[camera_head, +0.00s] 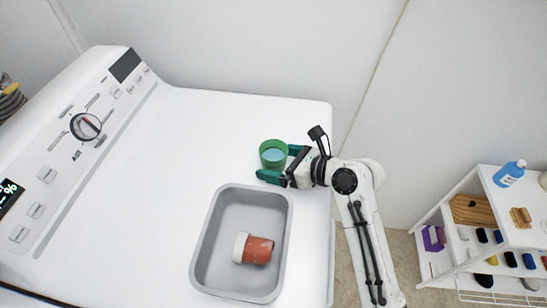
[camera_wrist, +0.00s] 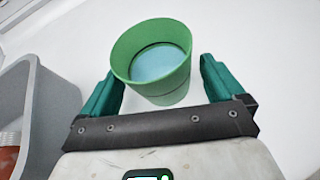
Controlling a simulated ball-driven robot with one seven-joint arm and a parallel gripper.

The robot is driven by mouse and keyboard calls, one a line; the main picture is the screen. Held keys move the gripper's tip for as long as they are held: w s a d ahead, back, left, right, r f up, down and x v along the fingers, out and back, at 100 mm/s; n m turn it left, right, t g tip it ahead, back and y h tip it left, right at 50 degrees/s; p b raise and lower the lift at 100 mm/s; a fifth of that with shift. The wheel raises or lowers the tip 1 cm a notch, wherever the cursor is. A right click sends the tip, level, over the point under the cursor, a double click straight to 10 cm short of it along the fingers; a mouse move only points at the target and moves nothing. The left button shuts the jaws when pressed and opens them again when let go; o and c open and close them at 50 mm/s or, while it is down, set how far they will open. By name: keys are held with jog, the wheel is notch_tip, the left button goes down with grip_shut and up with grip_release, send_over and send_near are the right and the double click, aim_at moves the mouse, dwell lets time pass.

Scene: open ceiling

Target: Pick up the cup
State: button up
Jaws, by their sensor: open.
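A green cup (camera_head: 273,146) with a pale blue inside stands upright on the white top of the appliance (camera_head: 200,125), near its right back part. My gripper (camera_head: 276,162) is open, with its two green fingers spread at the near right side of the cup. In the wrist view the cup (camera_wrist: 152,85) sits between and slightly beyond the fingertips (camera_wrist: 158,70). Small gaps show on both sides, and the fingers do not seem to press on it. The cup's lower part is partly hidden behind the gripper in the head view.
The appliance's control panel (camera_head: 85,127) is at left. A white shelf cart (camera_head: 480,230) stands at right. The top left of the tub is clear.

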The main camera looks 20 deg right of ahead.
jog(key=c, duration=1.1)
jog(key=shift+r, duration=0.1)
jog(key=shift+r, duration=1.3)
jog(key=s+d+r+p, duration=0.2)
jog(key=s+r+p, duration=0.2)
jog(key=s+r, duration=0.6)
jog(key=shift+s+p, duration=0.3)
jog(key=shift+s, duration=1.5)
